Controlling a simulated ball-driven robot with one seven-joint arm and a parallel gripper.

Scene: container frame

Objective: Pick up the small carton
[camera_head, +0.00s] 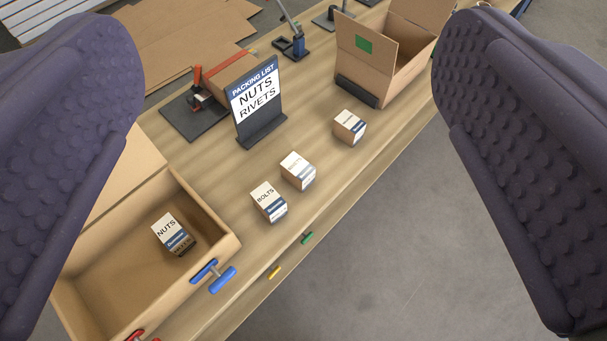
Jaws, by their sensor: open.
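Three small cartons stand in a loose row on the wooden table. One marked BOLTS (269,201) is nearest, a white-topped carton (298,171) is in the middle, and a brown-sided carton (349,127) is farthest, towards the right. The labels of the middle and far cartons are too small to read. A fourth small carton marked NUTS (173,235) lies inside the large open box (215,222) at lower left. My gripper (290,170) is open, with its two dark, studded fingers at the left and right edges of the view. Nothing is held between them.
A packing list sign (257,98) reading NUTS and RIVETS stands behind the cartons. A second open box (403,54) with a green square is at the back right. A clamp on a dark plate (187,119) is left of the sign. Bare floor lies beyond the table's right edge.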

